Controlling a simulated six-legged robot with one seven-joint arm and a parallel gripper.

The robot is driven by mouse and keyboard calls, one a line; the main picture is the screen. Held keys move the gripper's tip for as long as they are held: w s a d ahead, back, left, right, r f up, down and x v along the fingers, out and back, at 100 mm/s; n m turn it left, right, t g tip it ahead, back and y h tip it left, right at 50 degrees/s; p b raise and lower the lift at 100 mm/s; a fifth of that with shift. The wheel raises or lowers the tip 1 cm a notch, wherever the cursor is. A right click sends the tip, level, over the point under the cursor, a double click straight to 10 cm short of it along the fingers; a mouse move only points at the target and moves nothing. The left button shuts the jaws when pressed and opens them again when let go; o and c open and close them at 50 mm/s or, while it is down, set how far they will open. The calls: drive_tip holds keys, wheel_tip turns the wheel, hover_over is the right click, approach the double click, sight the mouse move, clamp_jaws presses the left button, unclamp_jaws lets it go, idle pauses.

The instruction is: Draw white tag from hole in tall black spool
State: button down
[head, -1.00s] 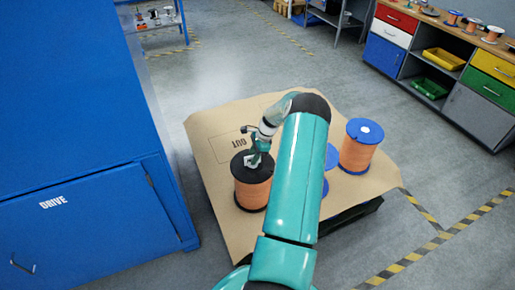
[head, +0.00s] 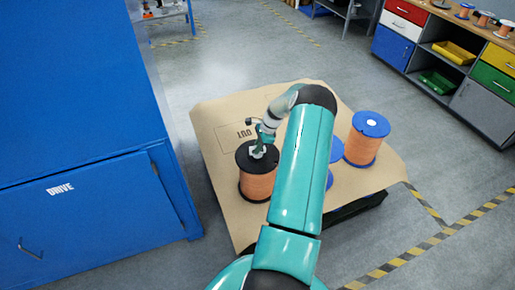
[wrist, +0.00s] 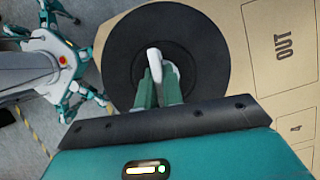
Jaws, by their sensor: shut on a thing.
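The tall black spool (head: 257,182), wound with copper-orange wire, stands upright on the brown sheet. Its black top flange also shows in the wrist view (wrist: 205,45). My gripper (head: 257,152) is over the middle of that flange, pointing down. In the wrist view my gripper (wrist: 160,82) is shut on the white tag (wrist: 154,58), whose pale rounded end shows between the fingertips at the spool's centre. The hole and the tag's lower part are hidden, so I cannot tell how deep the tag sits.
A blue-flanged copper spool (head: 366,138) stands at the right on the brown sheet (head: 222,110). Another blue spool (head: 334,152) is partly hidden behind my arm. An OUT box is printed on the sheet's far left part. A blue DRIVE cabinet (head: 90,205) stands close at left.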

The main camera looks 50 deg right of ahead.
drive_tip(key=shift+r, duration=1.45)
idle(0.5)
drive_tip(key=shift+r, duration=1.95)
